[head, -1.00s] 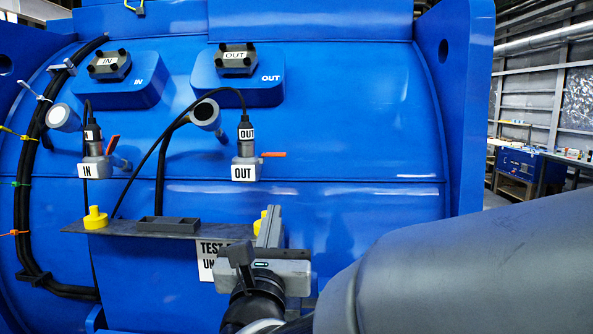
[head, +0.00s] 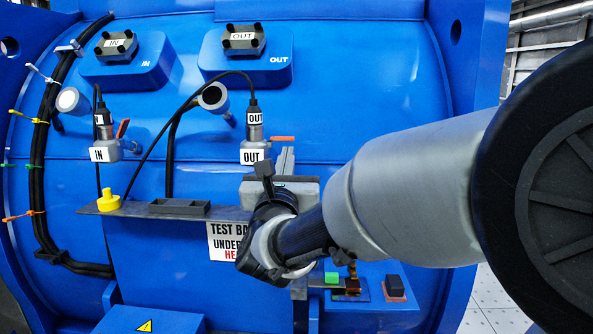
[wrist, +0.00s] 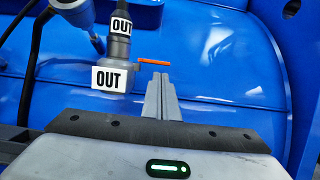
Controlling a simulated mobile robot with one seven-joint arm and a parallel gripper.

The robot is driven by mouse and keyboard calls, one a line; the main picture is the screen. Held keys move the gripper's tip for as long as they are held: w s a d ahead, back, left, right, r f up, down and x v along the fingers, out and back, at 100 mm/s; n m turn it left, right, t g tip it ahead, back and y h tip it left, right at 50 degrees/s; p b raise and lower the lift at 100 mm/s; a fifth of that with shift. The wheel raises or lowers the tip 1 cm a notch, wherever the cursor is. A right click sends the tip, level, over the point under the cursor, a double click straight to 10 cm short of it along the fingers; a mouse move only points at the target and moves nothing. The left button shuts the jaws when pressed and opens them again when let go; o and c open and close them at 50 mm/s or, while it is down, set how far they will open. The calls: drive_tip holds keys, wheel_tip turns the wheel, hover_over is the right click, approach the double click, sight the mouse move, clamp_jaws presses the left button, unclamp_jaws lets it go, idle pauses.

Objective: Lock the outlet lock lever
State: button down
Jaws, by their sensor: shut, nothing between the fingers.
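The outlet lock lever is a small orange bar (head: 283,138) on the right side of the grey OUT connector (head: 254,131). It lies roughly level, pointing right. In the wrist view the orange lever (wrist: 168,63) shows just above the fingertips, right of the OUT connector (wrist: 118,48). My gripper (head: 287,150) is shut and empty, its fingers pointing up, with the tips just below the lever. The wrist view shows the closed fingers (wrist: 160,78) close under the lever; I cannot tell whether they touch it. A black cable enters the OUT connector from above.
The IN connector (head: 104,143) with a raised red lever (head: 122,128) is at left. A dark shelf (head: 135,209) holds a yellow cap (head: 109,202) and runs behind my gripper. Green and black blocks (head: 394,284) sit low on the right. The blue wall right of the lever is clear.

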drive_tip(key=shift+r, duration=0.45)
drive_tip(key=shift+f+b, duration=0.1)
drive_tip(key=shift+b, duration=0.2)
